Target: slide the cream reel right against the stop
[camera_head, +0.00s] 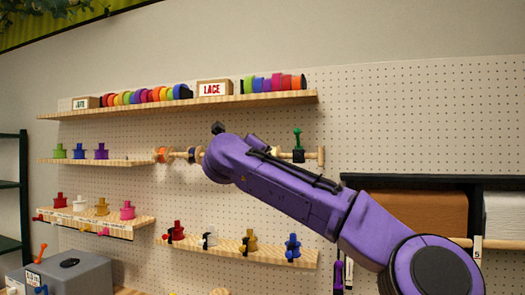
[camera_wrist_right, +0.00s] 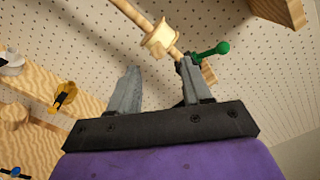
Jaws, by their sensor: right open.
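The cream reel (camera_wrist_right: 160,40) sits on a pale wooden rod (camera_wrist_right: 128,10) in the right wrist view, just beyond my fingertips. The stop with a green knob (camera_wrist_right: 222,47) is on the same rod to the right of the reel, with a short gap between them. My right gripper (camera_wrist_right: 158,75) is open, with one finger left of the reel and the other near the stop. I cannot tell whether either finger touches the reel. In the head view the stop (camera_head: 298,146) shows right of my purple arm, which covers the middle of the rod and hides my right gripper. My left gripper is out of view.
Orange and dark reels (camera_head: 161,154) sit at the rod's left end. An upper shelf (camera_head: 200,104) holds coloured spools. A dark rack with a brown roll (camera_head: 415,210) stands at the right.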

